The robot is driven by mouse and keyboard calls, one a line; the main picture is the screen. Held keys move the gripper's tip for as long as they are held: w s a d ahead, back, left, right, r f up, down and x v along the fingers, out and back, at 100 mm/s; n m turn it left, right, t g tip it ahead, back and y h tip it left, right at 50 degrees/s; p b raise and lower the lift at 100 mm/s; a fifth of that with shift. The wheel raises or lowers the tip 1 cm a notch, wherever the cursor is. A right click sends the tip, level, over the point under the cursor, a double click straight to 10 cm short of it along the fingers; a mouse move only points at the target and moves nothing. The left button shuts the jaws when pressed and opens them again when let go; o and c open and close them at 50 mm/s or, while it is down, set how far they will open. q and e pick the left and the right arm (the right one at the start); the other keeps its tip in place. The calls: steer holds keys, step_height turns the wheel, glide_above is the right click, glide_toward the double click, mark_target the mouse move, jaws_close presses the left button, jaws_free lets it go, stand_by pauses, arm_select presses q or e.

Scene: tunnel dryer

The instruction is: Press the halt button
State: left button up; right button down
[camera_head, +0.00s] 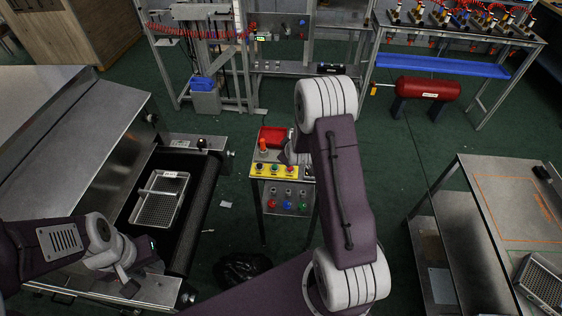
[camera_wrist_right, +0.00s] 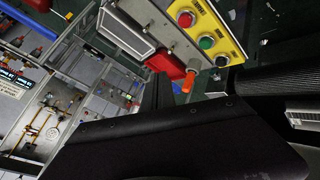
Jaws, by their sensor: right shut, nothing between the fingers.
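A yellow button panel (camera_head: 283,176) sits on top of a small control stand in the middle of the head view. I cannot read any label for halt. My right gripper (camera_wrist_right: 163,92) is shut and empty, apart from the buttons; in the head view it is largely hidden behind my right arm. My left gripper (camera_head: 130,280) hangs at the lower left, its fingers unclear.
A conveyor (camera_head: 205,190) carries a wire basket (camera_head: 160,197) on the left. A metal table (camera_head: 500,200) stands right. Green floor is free between the stand and the table.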

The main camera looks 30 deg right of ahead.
mark_target(290, 170)
steer(key=shift+s+d+r, duration=0.1)
steer(key=shift+s+d, duration=0.05)
steer(key=shift+s, duration=0.1)
steer(key=shift+d, duration=0.1)
step_height(290, 170, down, 9)
steer(key=b, duration=0.7)
stand_by(1.7)
steer(key=shift+f+b, duration=0.35)
steer(key=shift+b, duration=0.05)
steer(key=shift+f+b, duration=0.4)
steer(key=shift+f, duration=0.05)
stand_by(0.5)
steer(key=shift+r, duration=0.1)
steer(key=shift+r+p, duration=0.65)
steer(key=shift+r, duration=0.1)
